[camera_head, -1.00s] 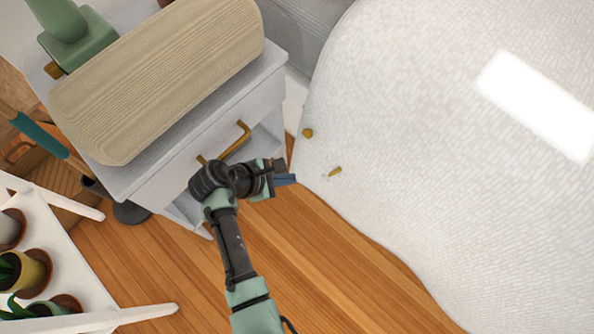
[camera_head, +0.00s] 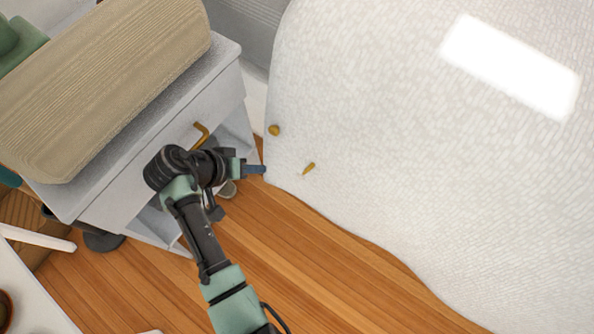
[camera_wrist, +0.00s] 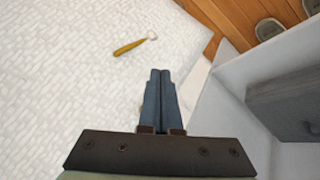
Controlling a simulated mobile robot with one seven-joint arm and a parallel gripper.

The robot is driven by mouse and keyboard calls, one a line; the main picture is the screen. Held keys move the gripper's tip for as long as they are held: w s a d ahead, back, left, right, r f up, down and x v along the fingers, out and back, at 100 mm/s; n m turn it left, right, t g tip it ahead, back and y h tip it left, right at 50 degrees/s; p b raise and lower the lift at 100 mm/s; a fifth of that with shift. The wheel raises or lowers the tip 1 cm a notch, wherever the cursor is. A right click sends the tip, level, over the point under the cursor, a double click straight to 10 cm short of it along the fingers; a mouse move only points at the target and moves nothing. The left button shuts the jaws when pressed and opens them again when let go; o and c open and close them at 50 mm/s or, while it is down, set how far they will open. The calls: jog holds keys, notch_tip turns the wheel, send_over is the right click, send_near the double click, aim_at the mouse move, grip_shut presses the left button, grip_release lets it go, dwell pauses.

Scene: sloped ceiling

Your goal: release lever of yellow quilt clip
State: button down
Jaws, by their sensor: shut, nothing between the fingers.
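A small yellow, elongated lever-like piece (camera_head: 309,168) lies against the white quilt (camera_head: 420,190) near its left edge. In the wrist view this yellow piece (camera_wrist: 130,47) is at the upper left, with a small whitish bit at one end. A rounder yellow piece (camera_head: 274,130) sits on the quilt farther up the edge. I cannot tell how the two yellow pieces are joined to the quilt. My gripper (camera_head: 264,170), with blue fingers, is shut and empty at the quilt's edge, left of the elongated piece and apart from it. The fingers also show in the wrist view (camera_wrist: 160,73).
A grey-white nightstand (camera_head: 225,85) with a brass handle (camera_head: 201,134) stands close on the left, its open lower part beside my arm. A large beige ribbed block (camera_head: 105,80) lies on top.

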aim_at(304, 173)
jog(key=shift+m, duration=0.4)
jog(key=b+x, duration=0.2)
jog(key=x, duration=0.2)
jog(key=d+b+x, duration=0.1)
jog(key=b+x, duration=0.2)
jog(key=x, duration=0.1)
jog(key=d+b+x, duration=0.1)
jog(key=b+x, duration=0.1)
jog(key=x, duration=0.2)
jog(key=shift+s+r, duration=0.3)
jog(key=shift+d+b, duration=0.35)
jog(key=shift+d, duration=0.1)
jog(key=shift+s+d+p, duration=0.15)
jog(key=shift+d+p, duration=0.25)
jog(key=shift+p, duration=0.2)
jog(key=shift+s+d+f, duration=0.1)
jog(key=shift+d+f, duration=0.15)
jog(key=shift+d, duration=0.05)
